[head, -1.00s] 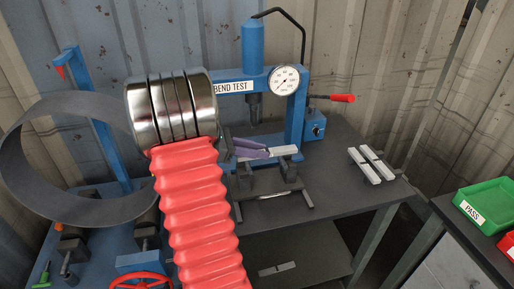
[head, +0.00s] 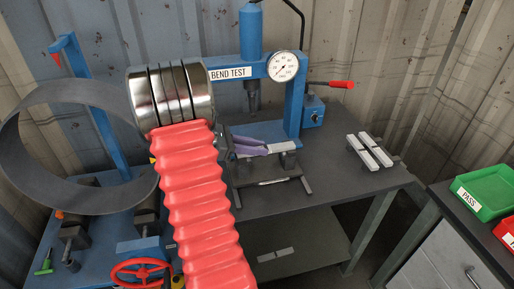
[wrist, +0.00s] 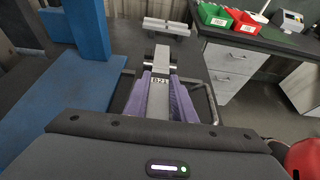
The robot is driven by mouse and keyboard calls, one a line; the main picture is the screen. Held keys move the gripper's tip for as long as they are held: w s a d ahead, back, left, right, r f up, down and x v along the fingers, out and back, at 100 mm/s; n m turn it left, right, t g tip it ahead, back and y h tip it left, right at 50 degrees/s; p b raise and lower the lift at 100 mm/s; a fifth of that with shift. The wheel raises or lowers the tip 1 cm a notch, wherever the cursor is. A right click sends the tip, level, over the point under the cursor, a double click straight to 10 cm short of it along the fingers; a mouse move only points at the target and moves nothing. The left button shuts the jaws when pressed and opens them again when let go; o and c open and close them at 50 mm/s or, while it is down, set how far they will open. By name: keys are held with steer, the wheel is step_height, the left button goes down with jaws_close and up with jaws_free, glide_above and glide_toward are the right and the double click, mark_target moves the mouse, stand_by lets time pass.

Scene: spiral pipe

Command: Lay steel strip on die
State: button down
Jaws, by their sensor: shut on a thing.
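A pale steel strip (head: 281,147) is held level at the bend-test press, with its free end over the right support of the die (head: 289,160). In the wrist view the strip (wrist: 159,97) carries a small label and runs forward over a metal roller of the die (wrist: 174,65). My gripper (head: 254,145) is shut on the strip, with its purple fingers (wrist: 183,101) on both sides. I cannot tell whether the strip touches the rollers. The strip's near end is hidden by my gripper body, and my red arm sleeve covers the area left of the die.
The blue press (head: 295,105) with its ram (head: 252,95) and dial gauge (head: 284,66) stands over the die. A green PASS bin (head: 487,190) and a red bin (head: 509,232) stand beyond a gap. A large ring (head: 25,165) is at left.

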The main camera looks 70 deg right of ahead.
steer(key=c, duration=1.4)
jaws_free()
steer(key=v, duration=1.3)
steer(key=shift+w, duration=0.35)
steer(key=shift+a+r, duration=0.15)
